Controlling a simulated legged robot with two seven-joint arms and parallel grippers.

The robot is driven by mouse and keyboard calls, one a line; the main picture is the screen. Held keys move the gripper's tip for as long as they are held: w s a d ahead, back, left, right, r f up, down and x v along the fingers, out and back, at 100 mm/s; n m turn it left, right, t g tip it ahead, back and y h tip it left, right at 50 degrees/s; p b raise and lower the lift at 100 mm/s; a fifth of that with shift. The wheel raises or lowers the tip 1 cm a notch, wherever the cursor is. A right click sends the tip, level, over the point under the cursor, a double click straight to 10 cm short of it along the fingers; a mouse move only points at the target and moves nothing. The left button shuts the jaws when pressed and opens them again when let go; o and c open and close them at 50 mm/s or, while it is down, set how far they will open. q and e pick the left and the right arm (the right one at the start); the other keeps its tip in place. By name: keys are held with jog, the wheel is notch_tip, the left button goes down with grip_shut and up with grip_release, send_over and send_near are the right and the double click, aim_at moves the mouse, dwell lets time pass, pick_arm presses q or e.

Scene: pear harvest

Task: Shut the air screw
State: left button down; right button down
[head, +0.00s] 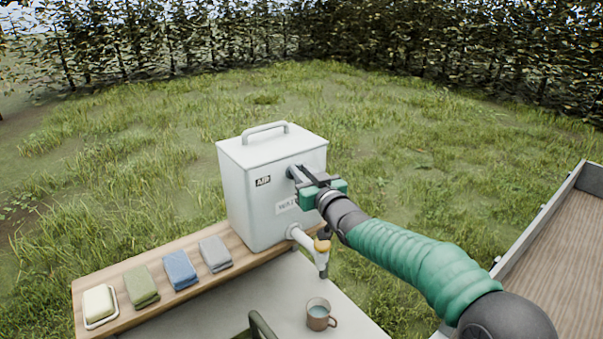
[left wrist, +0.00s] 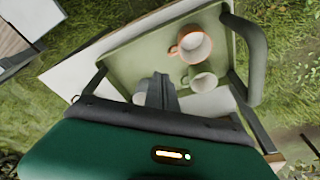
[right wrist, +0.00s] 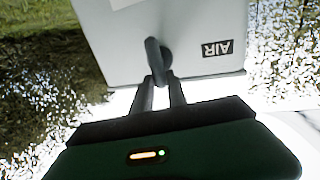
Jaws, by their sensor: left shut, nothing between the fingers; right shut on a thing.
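A white metal water container (head: 240,205) with a top handle stands on the wooden plank. Its front bears an AIR label (head: 263,181), which also shows upside down in the right wrist view (right wrist: 217,48). The dark air screw (right wrist: 153,50) sticks out of that front beside the label. My right gripper (head: 295,174) is shut on the screw; in the head view its fingers hide most of it. In the right wrist view its fingertips (right wrist: 160,80) meet at the screw's lever. My left gripper (left wrist: 160,88) is shut and empty above a green tray (left wrist: 130,62).
A tap (head: 304,240) juts from the container's lower front, with a mug (head: 319,316) of liquid below it. Soap (head: 98,301) and folded cloths (head: 180,268) lie along the plank.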

jog(key=shift+d, duration=0.1)
jog(key=shift+w+d+f+m+g+y+p, duration=0.3)
jog(key=shift+m+g+p, duration=0.45)
jog(key=shift+m, duration=1.9)
jog(key=shift+w+d+f+m+g+y+p, duration=0.35)
jog(key=shift+m+p, duration=0.6)
jog(key=shift+m, duration=1.65)
jog(key=shift+w+d+f+m+g+y+p, duration=0.15)
jog(key=shift+d+f+m+g+p, duration=0.45)
jog(key=shift+m, duration=2.05)
jog(key=shift+a+r, duration=0.2)
jog(key=shift+r, duration=0.05)
jog(key=c, duration=1.6)
grip_release()
jog(key=shift+o, duration=1.3)
jog(key=shift+w, duration=0.25)
